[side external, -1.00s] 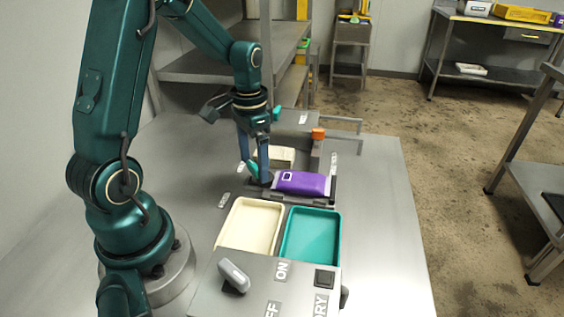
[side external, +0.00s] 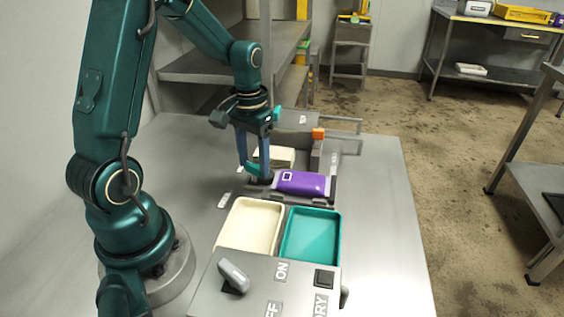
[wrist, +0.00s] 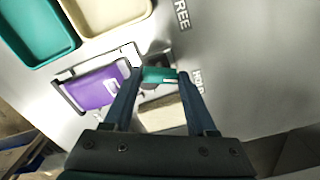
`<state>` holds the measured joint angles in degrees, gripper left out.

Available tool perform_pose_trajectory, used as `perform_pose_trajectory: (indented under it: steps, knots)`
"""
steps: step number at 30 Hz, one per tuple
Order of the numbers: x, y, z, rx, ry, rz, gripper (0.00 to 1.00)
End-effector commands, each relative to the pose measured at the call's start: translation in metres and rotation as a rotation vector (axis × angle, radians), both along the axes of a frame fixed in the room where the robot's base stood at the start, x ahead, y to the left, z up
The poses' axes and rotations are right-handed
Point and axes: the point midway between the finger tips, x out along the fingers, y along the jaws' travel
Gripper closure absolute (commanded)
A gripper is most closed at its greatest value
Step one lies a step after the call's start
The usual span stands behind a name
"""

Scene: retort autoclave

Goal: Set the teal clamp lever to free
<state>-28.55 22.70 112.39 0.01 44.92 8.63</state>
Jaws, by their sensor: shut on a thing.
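The teal clamp lever (wrist: 160,75) lies between my fingertips in the wrist view, with its end towards the label that seems to read HOLD (wrist: 198,80). The FREE label (wrist: 182,12) is farther up in that view, on the side towards the trays. My gripper (wrist: 160,76) is shut on the lever. In the side view my gripper (side external: 254,172) reaches down beside the purple pouch (side external: 301,182), and the fingers partly hide the lever and its dark pivot. The pouch lies in a grey clamp frame and also shows in the wrist view (wrist: 97,88).
A cream tray (side external: 232,205) and a teal tray (side external: 338,228) stand in front of the pouch. A control box (side external: 255,275) with a grey knob is nearest the camera. Bare table lies at the right.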

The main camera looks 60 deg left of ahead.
Motion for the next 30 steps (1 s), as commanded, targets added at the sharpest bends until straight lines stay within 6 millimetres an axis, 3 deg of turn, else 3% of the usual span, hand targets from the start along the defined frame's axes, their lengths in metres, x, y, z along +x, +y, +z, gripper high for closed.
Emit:
perform_pose_trajectory:
  steps: [30]
  knots:
    - [0.0000, -0.0001, 0.0011, -0.001, 0.000, 0.951, 0.98]
